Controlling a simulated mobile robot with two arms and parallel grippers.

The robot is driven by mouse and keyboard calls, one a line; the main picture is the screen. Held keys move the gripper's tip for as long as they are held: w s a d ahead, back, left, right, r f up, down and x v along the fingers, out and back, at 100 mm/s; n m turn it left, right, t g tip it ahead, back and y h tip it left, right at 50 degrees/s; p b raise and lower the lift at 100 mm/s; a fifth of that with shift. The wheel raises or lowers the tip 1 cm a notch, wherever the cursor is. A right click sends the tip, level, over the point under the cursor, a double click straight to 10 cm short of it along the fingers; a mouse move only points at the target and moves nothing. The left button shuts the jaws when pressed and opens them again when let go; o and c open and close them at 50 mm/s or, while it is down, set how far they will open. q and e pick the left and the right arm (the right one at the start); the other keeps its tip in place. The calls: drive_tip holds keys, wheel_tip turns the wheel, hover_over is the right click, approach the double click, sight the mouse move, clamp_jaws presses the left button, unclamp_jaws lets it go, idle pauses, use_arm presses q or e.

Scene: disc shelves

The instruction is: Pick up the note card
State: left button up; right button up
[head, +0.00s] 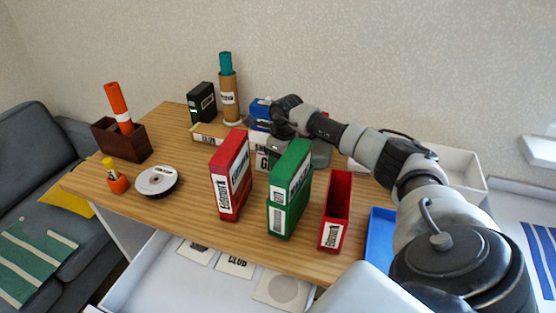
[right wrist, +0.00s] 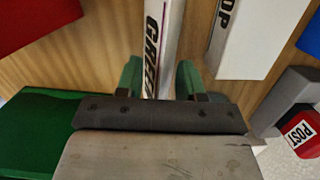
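A narrow white piece lettered "GREE…" (right wrist: 163,45) with a thin purple line lies between the fingertips of my right gripper (right wrist: 160,80) in the right wrist view. In the head view, my right gripper (head: 280,140) is behind the green box, partly hidden. A white card lettered "CLUB" (head: 236,266) lies in the white tray below the tabletop. I cannot tell which piece is the note card. My left gripper is not in view.
On the wooden table (head: 180,215) stand a red box (head: 230,175), a green box (head: 290,190) and an open red holder (head: 336,212). A disc spindle (head: 157,181) and brown organizer (head: 122,140) are left. A white box "…OP" (right wrist: 255,35) is close by my right finger.

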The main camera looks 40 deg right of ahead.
clamp_jaws()
